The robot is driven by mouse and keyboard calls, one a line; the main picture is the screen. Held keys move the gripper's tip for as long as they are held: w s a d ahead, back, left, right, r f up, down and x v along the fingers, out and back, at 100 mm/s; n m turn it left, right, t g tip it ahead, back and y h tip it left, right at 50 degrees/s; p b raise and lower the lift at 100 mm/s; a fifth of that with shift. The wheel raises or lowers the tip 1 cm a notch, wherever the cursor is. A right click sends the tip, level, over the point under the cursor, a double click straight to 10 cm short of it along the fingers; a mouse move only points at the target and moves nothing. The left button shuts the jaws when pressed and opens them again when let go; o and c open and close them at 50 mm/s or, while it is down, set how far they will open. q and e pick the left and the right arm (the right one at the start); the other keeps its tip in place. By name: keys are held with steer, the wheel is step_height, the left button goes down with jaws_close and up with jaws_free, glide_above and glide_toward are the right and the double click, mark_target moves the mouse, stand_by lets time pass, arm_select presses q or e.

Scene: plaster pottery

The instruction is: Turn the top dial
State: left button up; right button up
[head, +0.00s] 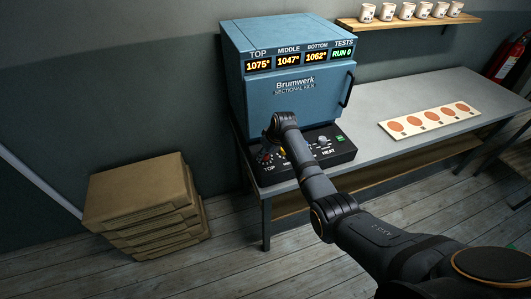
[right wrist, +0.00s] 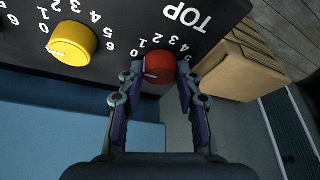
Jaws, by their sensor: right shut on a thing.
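The top dial is a red knob (right wrist: 160,66) beside the label TOP on the black control panel (right wrist: 120,30). My right gripper (right wrist: 158,80) is shut on the red knob, one finger on each side of it. The knob's white pointer line shows near the low numbers in the right wrist view. In the head view my right arm reaches across the panel (head: 338,153), and its gripper (head: 270,150) is mostly hidden at the TOP end. The blue kiln (head: 290,85) displays TOP 1075°, MIDDLE 1047°, BOTTOM 1062° and RUN 0. My left gripper is not in view.
A yellow dial (right wrist: 72,43) is beside the red one. The kiln and panel stand on a grey table (head: 390,125) with a card of orange discs (head: 432,119). Stacked boxes (head: 145,205) stand on the floor at left. A wall shelf (head: 410,22) holds several white cups.

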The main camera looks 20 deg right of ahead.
steer(key=shift+c, duration=1)
steer(key=shift+a+r+m+h+p, duration=0.2)
steer(key=shift+m+h+p, duration=0.1)
steer(key=shift+m+p, duration=0.7)
steer(key=shift+m+h+p, duration=0.3)
steer(key=shift+m+p, duration=0.4)
steer(key=shift+m, duration=0.1)
steer(key=shift+f+m+h+p, duration=0.1)
steer(key=shift+m+h+p, duration=0.25)
steer(key=shift+m, duration=0.45)
steer(key=m+h, duration=0.1)
steer(key=m, duration=0.1)
steer(key=shift+a+f+m, duration=0.1)
steer(key=shift+f+m, duration=0.05)
steer(key=shift+m, duration=0.15)
steer(key=shift+m+h+b, duration=0.65)
steer(key=shift+m+b, duration=0.1)
steer(key=shift+m, duration=0.85)
steer(key=shift+m+g, duration=0.3)
